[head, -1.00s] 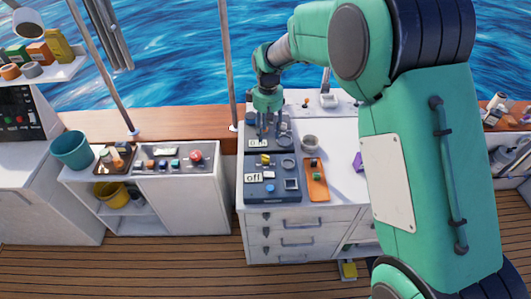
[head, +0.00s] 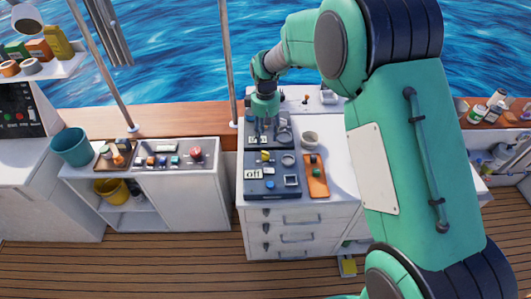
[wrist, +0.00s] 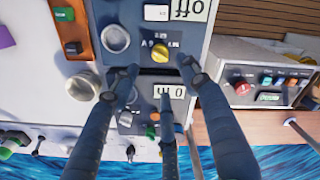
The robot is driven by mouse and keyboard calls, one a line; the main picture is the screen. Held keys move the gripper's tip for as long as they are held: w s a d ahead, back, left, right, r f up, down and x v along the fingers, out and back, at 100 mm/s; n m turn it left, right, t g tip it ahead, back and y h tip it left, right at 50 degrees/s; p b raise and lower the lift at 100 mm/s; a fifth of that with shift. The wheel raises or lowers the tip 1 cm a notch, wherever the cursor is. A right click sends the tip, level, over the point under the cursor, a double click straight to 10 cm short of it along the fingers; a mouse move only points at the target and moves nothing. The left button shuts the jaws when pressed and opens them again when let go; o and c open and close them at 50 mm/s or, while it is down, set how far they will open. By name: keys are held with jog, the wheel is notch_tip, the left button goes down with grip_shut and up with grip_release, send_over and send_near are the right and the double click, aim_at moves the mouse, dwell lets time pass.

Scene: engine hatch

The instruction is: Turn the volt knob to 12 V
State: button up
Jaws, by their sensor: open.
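Two dark blue-grey control units stand in line on the white cabinet. The nearer unit (head: 254,190) has an "off" display (head: 253,175), a yellow knob (head: 265,157) and a round grey dial (head: 288,160). In the wrist view the yellow knob (wrist: 161,53) has small letters beside it, too small to read surely. The farther unit has its own display (wrist: 170,92) and a grey dial (wrist: 126,119). I cannot tell which knob is for volts. My gripper (head: 264,135) is open and empty above the farther unit. Its fingers (wrist: 160,85) partly hide that unit.
A lower cabinet to the left bears a panel with a red knob (head: 196,152). A teal bucket (head: 71,147) stands farther left.

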aim_at(266, 152)
notch_tip(266, 152, down, 11)
jog(key=shift+r+b, duration=0.1)
jog(key=shift+b, duration=0.4)
grip_shut()
